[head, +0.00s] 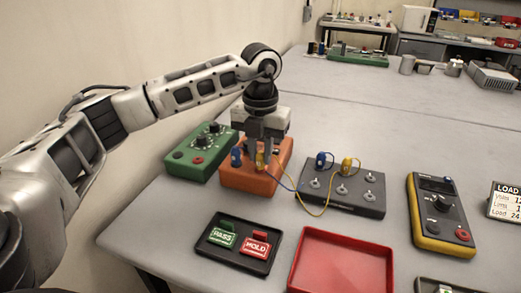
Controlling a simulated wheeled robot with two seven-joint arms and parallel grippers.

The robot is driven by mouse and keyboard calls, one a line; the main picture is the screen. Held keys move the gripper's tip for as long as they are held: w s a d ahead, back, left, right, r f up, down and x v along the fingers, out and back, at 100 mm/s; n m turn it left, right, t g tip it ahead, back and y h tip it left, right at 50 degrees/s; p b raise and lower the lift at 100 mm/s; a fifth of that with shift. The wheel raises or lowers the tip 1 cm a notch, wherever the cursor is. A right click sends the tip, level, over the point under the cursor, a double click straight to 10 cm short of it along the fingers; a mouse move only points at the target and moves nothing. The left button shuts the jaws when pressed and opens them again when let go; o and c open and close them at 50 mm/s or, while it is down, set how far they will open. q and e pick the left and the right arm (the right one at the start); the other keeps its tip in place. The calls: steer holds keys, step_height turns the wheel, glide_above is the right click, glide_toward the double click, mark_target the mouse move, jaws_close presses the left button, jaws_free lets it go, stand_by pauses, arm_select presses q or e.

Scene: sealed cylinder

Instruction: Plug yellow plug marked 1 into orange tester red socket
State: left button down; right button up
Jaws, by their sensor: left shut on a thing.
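The orange tester (245,180) sits on the table beside a green box. My left gripper (260,151) points down over the tester, shut on a yellow plug (261,160). The plug is at or just above the tester's top; I cannot tell whether it is seated. The tester's red socket and the plug's number cannot be made out. A blue plug (237,157) stands at the tester's left part. Thin blue and yellow leads run right to a dark box (345,200), which carries another blue plug (322,161) and yellow plug (349,165). My right gripper is not in view.
The green tester (199,157) stands close on the left. In front lie a black tray (217,258) with PASS and HOLD tags and a red tray (345,262). A yellow-black meter (440,215) lies right.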

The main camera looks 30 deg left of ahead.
mark_target(261, 152)
arm_select(q)
steer(key=shift+f, duration=0.1)
stand_by(0.7)
steer(key=c, duration=1.2)
jaws_free()
step_height(261, 152, up, 7)
steer(key=shift+w+f+b, duration=0.1)
steer(key=shift+b, duration=0.3)
step_height(261, 152, up, 9)
steer(key=shift+r+p, duration=0.1)
steer(key=shift+p, duration=0.7)
